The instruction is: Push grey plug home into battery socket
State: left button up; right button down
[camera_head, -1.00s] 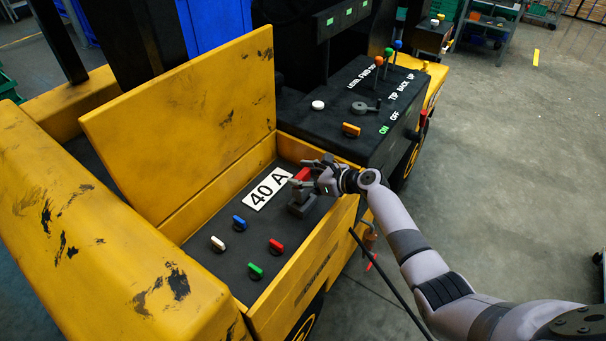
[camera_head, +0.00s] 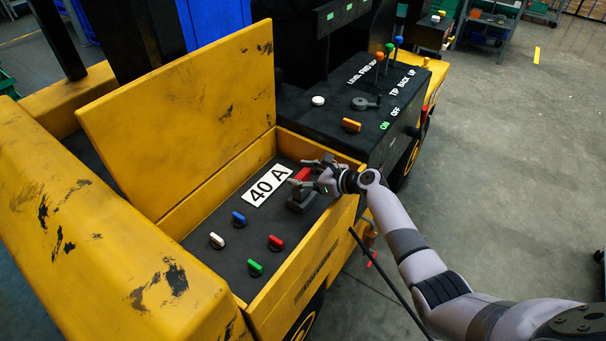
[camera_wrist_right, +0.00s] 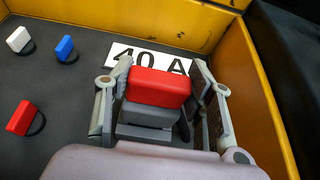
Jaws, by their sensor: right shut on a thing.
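A red block (camera_head: 302,174) and a grey block (camera_head: 301,200) stand together in the open yellow compartment of the truck, beside the "40 A" label (camera_head: 267,186). In the right wrist view the red block (camera_wrist_right: 159,87) adjoins the grey plug (camera_wrist_right: 150,115), with a further grey step below. My right gripper (camera_head: 308,171) is shut, its fingers on either side of these blocks. The fingers and wrist hide part of the join, so I cannot tell how deep the plug sits in the socket. My left gripper is not in view.
White (camera_head: 217,241), blue (camera_head: 239,219), red (camera_head: 276,242) and green (camera_head: 255,267) knobs stand on the compartment floor. The raised yellow lid (camera_head: 180,115) is behind, and the yellow side wall (camera_head: 310,250) runs in front. A black control console (camera_head: 350,105) adjoins at the right.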

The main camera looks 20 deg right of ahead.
jog(key=shift+f+b, duration=0.4)
jog(key=shift+f, duration=0.1)
jog(key=c, duration=0.7)
grip_release()
jog(key=shift+f, duration=0.15)
jog(key=shift+s+f, duration=0.2)
jog(key=shift+s+d+r, duration=0.15)
jog(key=shift+s+d, duration=0.15)
jog(key=v, duration=1.1)
jog(key=shift+w+r, duration=0.1)
jog(key=shift+r, duration=0.25)
